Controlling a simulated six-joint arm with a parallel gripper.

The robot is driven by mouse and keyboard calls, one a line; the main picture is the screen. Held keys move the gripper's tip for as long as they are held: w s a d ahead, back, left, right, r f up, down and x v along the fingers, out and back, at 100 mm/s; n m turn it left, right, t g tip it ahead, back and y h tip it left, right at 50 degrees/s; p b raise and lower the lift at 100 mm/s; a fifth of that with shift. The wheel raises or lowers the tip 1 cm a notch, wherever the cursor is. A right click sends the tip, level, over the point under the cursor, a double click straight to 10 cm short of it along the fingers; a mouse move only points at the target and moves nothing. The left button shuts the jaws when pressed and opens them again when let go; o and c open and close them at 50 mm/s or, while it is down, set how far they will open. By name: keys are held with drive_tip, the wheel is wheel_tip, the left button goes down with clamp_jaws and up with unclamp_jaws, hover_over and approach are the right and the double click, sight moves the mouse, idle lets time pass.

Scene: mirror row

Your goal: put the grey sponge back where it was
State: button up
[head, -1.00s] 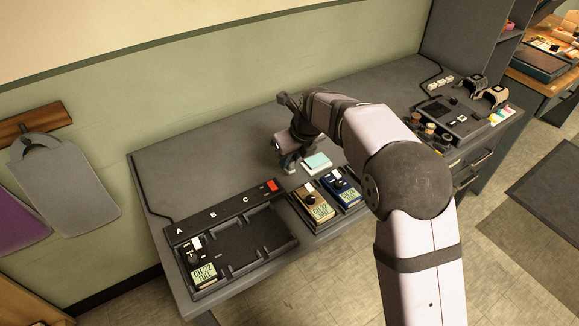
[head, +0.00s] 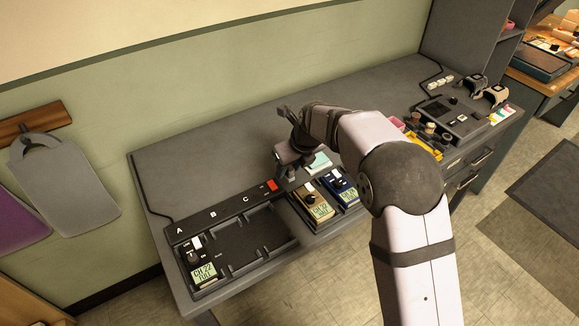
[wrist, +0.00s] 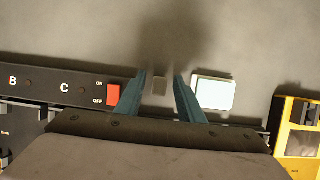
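A small grey block (wrist: 160,86), which looks like the grey sponge, shows between my fingertips in the wrist view. A narrow gap is visible on each side of it, and I cannot tell its height relative to the fingers. In the head view my gripper hides it. My gripper (wrist: 160,78) points down with its two blue-grey fingers apart. In the head view my gripper (head: 287,174) is low over the desk, just behind the red switch end of the lettered panel.
A pale blue pad (wrist: 214,93) lies right of my fingers. The black lettered tray (head: 240,245) holds one radio at its left end. Yellow (head: 313,201) and blue (head: 341,186) radios stand in front of the pad. The back left of the desk (head: 200,160) is clear.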

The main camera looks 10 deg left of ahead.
drive_tip(key=shift+r, duration=0.15)
drive_tip(key=v, duration=1.2)
drive_tip(key=s+d+f+n+g+h, duration=0.1)
drive_tip(key=s+d+f+n, duration=0.3)
drive_tip(key=s+d+n, duration=0.4)
drive_tip(key=s+d+f+n+g+h, duration=0.1)
drive_tip(key=s+d+f+n, duration=0.4)
drive_tip(key=s+d+n, duration=0.4)
drive_tip(key=s+d+f+n+g+h, duration=0.1)
drive_tip(key=s+d+f+n, duration=0.3)
drive_tip(key=s+d+n, duration=0.4)
drive_tip(key=shift+s+d+f+n, duration=0.3)
drive_tip(key=shift+d+n, duration=0.1)
drive_tip(key=shift+n, duration=0.6)
wheel_tip(320, 180, up, 11)
drive_tip(key=p, duration=1.1)
drive_tip(key=shift+r, duration=0.2)
